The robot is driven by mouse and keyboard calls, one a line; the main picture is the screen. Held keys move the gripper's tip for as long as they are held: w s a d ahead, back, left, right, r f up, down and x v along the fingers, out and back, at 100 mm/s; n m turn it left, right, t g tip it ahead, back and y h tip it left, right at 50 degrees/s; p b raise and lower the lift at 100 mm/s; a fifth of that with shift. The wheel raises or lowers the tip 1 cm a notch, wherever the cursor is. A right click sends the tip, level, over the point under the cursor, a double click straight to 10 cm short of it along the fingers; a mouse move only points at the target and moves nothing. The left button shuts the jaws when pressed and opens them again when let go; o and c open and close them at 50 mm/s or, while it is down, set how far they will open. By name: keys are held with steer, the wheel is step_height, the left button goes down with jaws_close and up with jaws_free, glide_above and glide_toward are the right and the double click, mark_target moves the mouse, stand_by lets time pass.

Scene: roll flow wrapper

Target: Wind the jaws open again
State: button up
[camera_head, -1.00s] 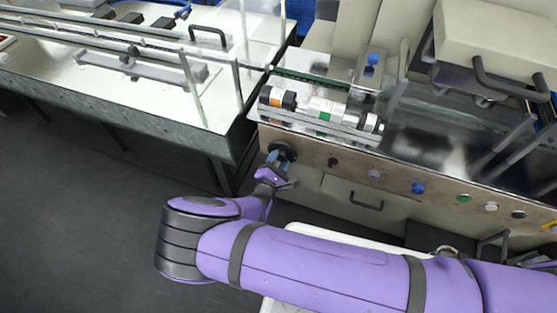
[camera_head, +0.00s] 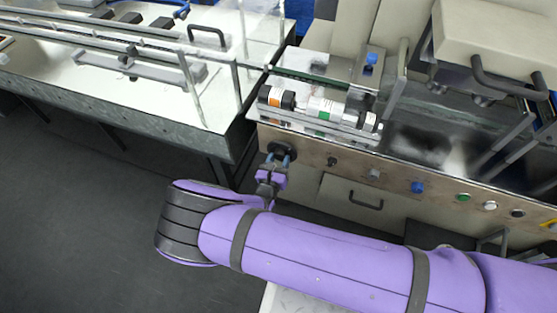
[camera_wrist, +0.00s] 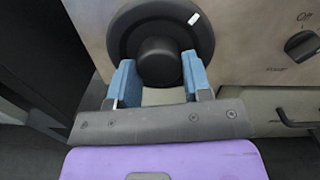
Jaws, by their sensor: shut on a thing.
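A round black handwheel (camera_wrist: 160,22) with a thick black hub and a white mark at its upper right sits on the machine's front panel. It also shows in the head view (camera_head: 281,147), at the panel's left end. My gripper (camera_wrist: 158,70) is shut on the hub, one blue finger on each side of it. In the head view my gripper (camera_head: 274,163) is below and against the wheel, which it partly hides. Cylinders with black ends and orange and green labels (camera_head: 322,107) lie on the machine bed above the wheel. I cannot tell the jaws' opening.
A rotary switch (camera_wrist: 303,44) marked Off is right of the wheel. A blue knob (camera_head: 417,187) and several buttons line the panel (camera_head: 345,165) further right. A drawer handle (camera_head: 366,203) is below. A glass-walled conveyor (camera_head: 150,85) stands left; dark floor is open at lower left.

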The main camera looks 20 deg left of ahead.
steer(key=n, duration=0.3)
steer(key=shift+n, duration=2.2)
steer(key=o, duration=0.9)
steer(key=shift+s, duration=0.15)
steer(key=s, duration=1)
steer(key=shift+s+a, duration=0.15)
steer(key=shift+s, duration=0.15)
steer(key=shift+w+r, duration=0.1)
